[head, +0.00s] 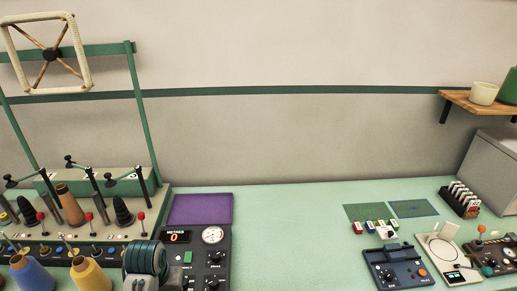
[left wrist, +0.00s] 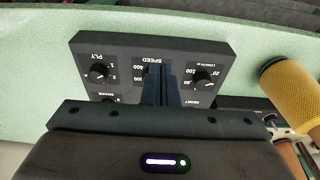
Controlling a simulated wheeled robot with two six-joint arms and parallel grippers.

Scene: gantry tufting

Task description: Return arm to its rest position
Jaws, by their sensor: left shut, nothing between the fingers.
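My left gripper (left wrist: 160,75) shows in the left wrist view with its two dark fingers together and nothing between them. It is over a black control panel (left wrist: 122,52), which appears upside down there with PLY, SPEED and LENGTH dials. I cannot tell whether the fingertips touch the panel. In the head view, the control panel (head: 205,262) stands at the lower middle-left, with a METRES display reading 0 and a round gauge.
A yarn machine with several spindles and a green frame (head: 140,100) fills the left. A yellow cone (head: 88,275) stands in front; a yellow cone (left wrist: 292,92) also shows in the left wrist view. Small devices (head: 398,266) sit at right. The green tabletop (head: 290,235) is clear mid-table.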

